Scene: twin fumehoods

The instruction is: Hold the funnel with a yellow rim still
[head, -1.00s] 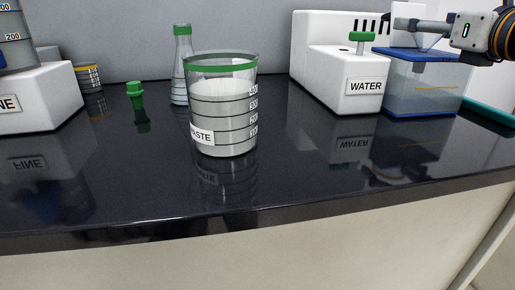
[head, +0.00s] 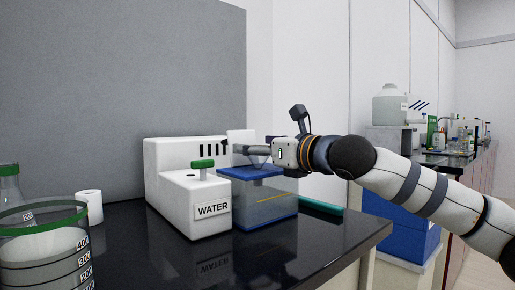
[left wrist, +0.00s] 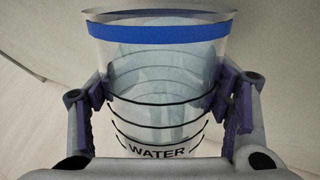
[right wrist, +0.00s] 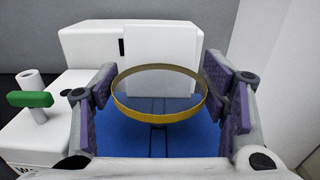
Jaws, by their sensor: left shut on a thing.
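The funnel with a yellow rim (right wrist: 158,112) is clear and sits upright between the fingers of my right gripper (right wrist: 160,88), whose pads meet its rim on both sides. Below it is the blue lid (right wrist: 125,140) of a clear box. In the head view, my right gripper (head: 250,150) reaches in from the right just above this blue-lidded box (head: 272,208); the funnel is hard to make out there. My left gripper (left wrist: 164,95) is shut on a clear beaker with a blue rim and a WATER label (left wrist: 160,125); neither shows in the head view.
The white WATER dispenser (head: 190,205) with a green tap (head: 203,164) stands left of the box. A green-rimmed beaker (head: 45,250) and a flask (head: 9,185) are at the far left.

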